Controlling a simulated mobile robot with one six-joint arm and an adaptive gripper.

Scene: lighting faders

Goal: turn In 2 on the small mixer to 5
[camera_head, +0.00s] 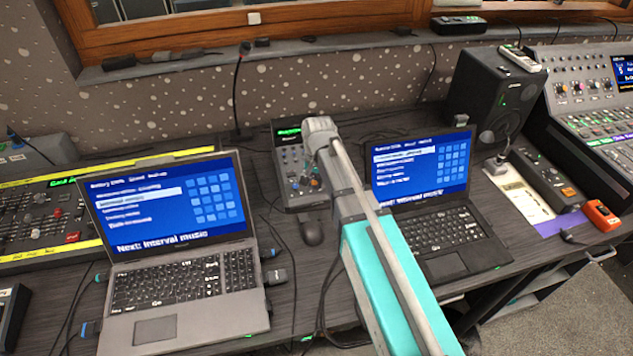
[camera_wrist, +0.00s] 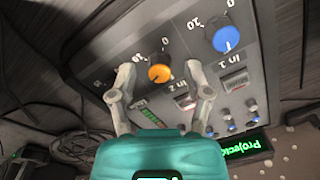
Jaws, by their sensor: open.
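The small mixer (camera_head: 290,160) is a dark grey panel with a green display, between the two laptops. In the wrist view its panel (camera_wrist: 110,75) appears turned round. The larger-looking blue knob (camera_wrist: 227,40) sits by the label In 1. My gripper (camera_wrist: 160,78) is open, with one fingertip on either side of the orange knob; I cannot tell whether they touch it. The orange knob's exact setting is too small to read. In the head view my arm hides part of the mixer.
A left laptop (camera_head: 180,280) and a right laptop (camera_head: 445,235) flank the mixer. A mouse (camera_head: 311,232) lies just in front of it. Several small knobs and a green display (camera_wrist: 245,150) are near the right finger. Cables (camera_wrist: 40,95) lie beside the panel.

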